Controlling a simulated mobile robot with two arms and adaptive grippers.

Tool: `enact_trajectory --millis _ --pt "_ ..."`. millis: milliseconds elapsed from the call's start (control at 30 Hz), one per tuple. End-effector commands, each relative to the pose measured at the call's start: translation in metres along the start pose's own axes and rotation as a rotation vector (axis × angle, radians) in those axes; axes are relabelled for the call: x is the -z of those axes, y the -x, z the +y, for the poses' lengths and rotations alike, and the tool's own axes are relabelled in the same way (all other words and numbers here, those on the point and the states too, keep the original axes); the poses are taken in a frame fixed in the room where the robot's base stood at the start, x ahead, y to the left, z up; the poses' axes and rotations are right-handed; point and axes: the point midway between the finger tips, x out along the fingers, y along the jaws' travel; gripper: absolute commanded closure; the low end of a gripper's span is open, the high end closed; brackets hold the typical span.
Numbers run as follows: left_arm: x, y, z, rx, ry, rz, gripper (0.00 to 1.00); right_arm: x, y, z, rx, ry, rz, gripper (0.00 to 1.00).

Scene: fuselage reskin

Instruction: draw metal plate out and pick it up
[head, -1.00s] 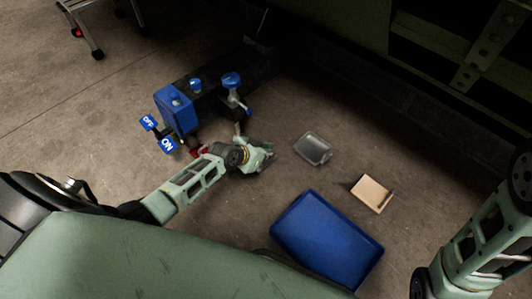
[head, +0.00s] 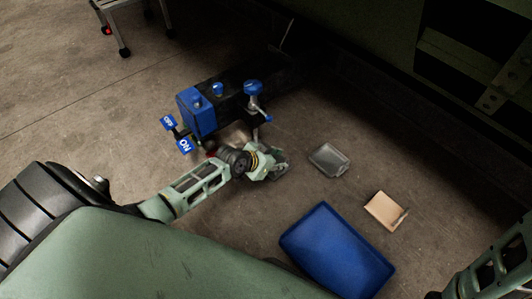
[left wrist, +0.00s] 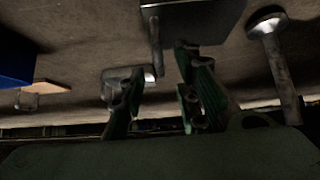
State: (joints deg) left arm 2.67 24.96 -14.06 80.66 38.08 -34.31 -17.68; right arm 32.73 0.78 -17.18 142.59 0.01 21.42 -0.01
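A grey metallic rectangular piece (head: 328,160), tray-like with a rim, lies on the floor right of my left gripper (head: 278,166). A similar grey piece (left wrist: 122,80) shows behind the fingers in the left wrist view. I cannot tell whether it is the metal plate; no plate clearly shows in the machine. The blue and black machine (head: 198,112) stands behind and left of the gripper. My left gripper's fingers (left wrist: 162,92) are apart, with nothing seen held between them. A right arm link shows at the lower right; its gripper is out of view.
A blue tray (head: 335,250) lies on the floor at the front, with a tan board (head: 385,211) to its right. ON and OFF pedals (head: 184,146) stand by the machine. A dark green structure (head: 370,60) is at the back. Floor is clear around the grey piece.

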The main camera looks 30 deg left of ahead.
Motion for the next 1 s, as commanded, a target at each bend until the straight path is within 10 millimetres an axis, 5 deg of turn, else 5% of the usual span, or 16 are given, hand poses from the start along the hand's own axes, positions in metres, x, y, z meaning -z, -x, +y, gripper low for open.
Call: enact_trajectory --millis 500,1000 --pt "-0.001 0.077 0.0 0.0 -0.001 -0.001 0.7 -0.001 0.0 0.0 -0.001 0.0 -0.001 0.44" --pt "0.0 0.082 0.0 -0.001 0.0 -0.001 0.7 -0.001 0.0 0.0 -0.001 0.0 -0.001 0.44"
